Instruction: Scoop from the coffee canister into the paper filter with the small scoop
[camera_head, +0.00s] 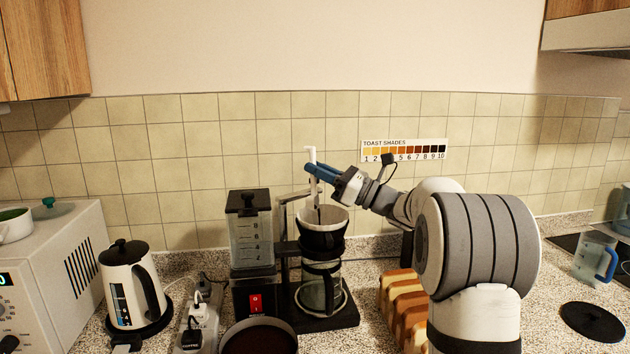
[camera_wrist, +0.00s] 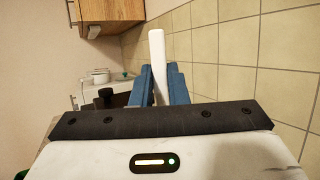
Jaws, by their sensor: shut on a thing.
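My gripper (camera_head: 312,170) has blue fingers shut on the white handle of the small scoop (camera_head: 312,154). The handle stands nearly upright between the fingers, and it also shows in the wrist view (camera_wrist: 157,58) between the blue fingertips (camera_wrist: 159,82). The scoop's lower end reaches down to the paper filter (camera_head: 327,218), and I cannot tell whether its bowl holds anything. The white paper filter sits in the black cone holder (camera_head: 322,240) of the coffee maker, above the glass carafe (camera_head: 320,290). I cannot identify the coffee canister for certain; a round container with dark brown contents (camera_head: 258,337) is at the bottom edge.
The coffee maker's water tank (camera_head: 251,240) stands left of the filter. A kettle (camera_head: 133,285), a power strip (camera_head: 199,320) and a white microwave (camera_head: 60,265) are further left. Bread slices (camera_head: 403,305) stand right of the carafe, below my arm. The tiled wall is close behind.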

